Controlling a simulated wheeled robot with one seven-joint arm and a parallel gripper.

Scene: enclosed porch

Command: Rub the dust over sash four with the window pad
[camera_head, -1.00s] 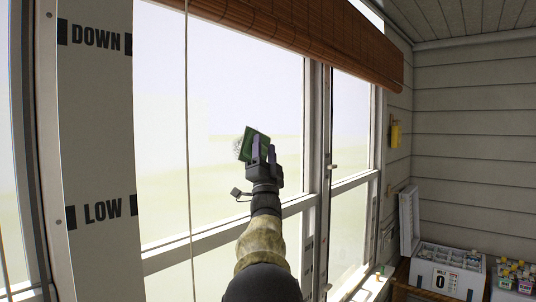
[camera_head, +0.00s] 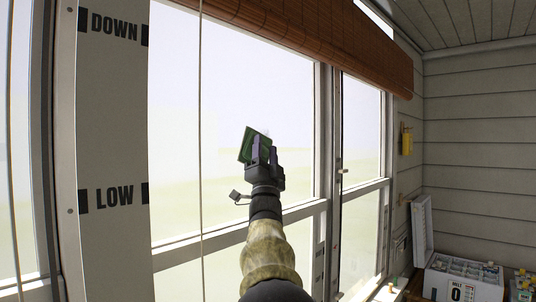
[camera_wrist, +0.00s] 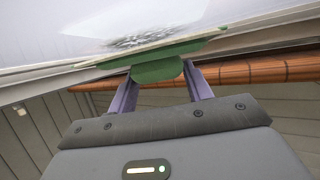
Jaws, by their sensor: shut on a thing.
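My gripper (camera_head: 264,152) is raised in front of the large window pane (camera_head: 240,90) and is shut on the green window pad (camera_head: 247,146). The pad is tilted, its face towards the glass. In the wrist view the pad (camera_wrist: 157,69) sits between my two purple fingers, along the glass. A grey speckled dust patch (camera_wrist: 140,39) shows on the glass just beyond the pad. In the head view the pad hides most or all of the dust. I cannot tell whether the pad touches the glass. No sash number is readable.
A rolled bamboo blind (camera_head: 330,50) hangs across the window top. A thin cord (camera_head: 201,150) hangs left of my arm. A post (camera_head: 112,150) reads DOWN and LOW. An open white box (camera_head: 462,280) stands lower right. A yellow object (camera_head: 406,140) hangs on the side wall.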

